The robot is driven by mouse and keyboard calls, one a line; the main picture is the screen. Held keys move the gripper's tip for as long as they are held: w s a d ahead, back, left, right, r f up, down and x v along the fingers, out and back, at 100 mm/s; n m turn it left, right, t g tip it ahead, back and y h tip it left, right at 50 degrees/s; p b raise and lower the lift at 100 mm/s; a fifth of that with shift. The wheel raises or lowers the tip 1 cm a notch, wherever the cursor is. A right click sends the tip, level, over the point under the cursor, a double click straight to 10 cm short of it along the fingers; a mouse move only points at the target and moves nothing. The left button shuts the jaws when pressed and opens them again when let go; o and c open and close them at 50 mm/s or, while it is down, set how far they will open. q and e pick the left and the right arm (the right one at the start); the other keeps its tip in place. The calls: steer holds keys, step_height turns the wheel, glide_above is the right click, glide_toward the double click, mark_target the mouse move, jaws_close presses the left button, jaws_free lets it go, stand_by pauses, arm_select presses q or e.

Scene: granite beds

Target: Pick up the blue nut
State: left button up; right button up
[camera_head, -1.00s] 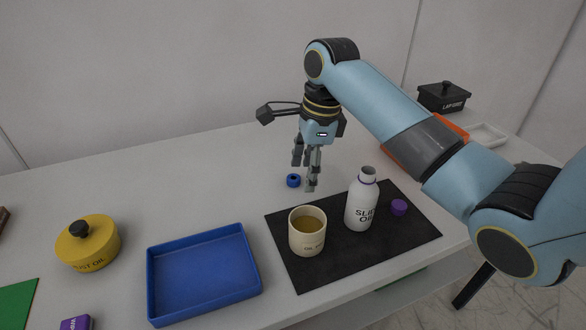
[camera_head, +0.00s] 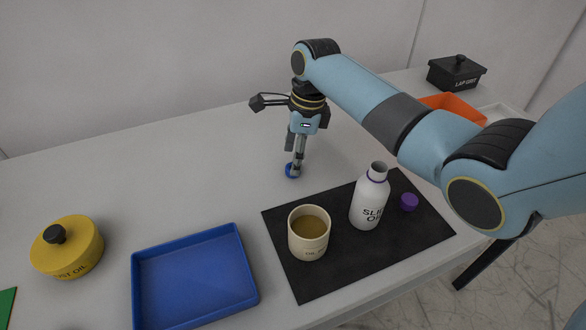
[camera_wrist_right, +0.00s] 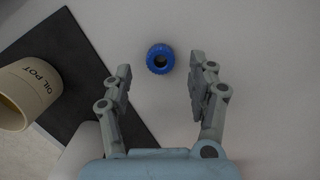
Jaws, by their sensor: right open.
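The blue nut (camera_head: 290,171) lies on the pale table behind the black mat, partly hidden by my right gripper's fingers in the head view. In the right wrist view the nut (camera_wrist_right: 160,59) shows whole, as a ridged blue ring with a dark hole. My right gripper (camera_head: 294,174) points down at it. In the right wrist view my right gripper (camera_wrist_right: 160,72) is open, with one finger on each side of the nut and a gap to each. The nut sits slightly beyond the fingertips there, nearer the left finger. My left gripper is not in view.
A black mat (camera_head: 335,275) holds a cream oil pot (camera_head: 308,245), a white bottle (camera_head: 368,200) and a purple cap (camera_head: 409,202). A blue tray (camera_head: 195,280) and a yellow pot (camera_head: 75,252) stand to the left. An orange tray (camera_head: 455,107) and a black box (camera_head: 457,73) are at the back right.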

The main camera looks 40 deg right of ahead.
steer(key=f, duration=0.3)
steer(key=shift+w+a, duration=0.2)
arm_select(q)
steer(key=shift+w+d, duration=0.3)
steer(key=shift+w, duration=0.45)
arm_select(e)
steer(key=c, duration=0.3)
jaws_close()
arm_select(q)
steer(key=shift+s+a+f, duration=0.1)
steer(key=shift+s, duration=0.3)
arm_select(e)
steer(key=shift+r, duration=0.1)
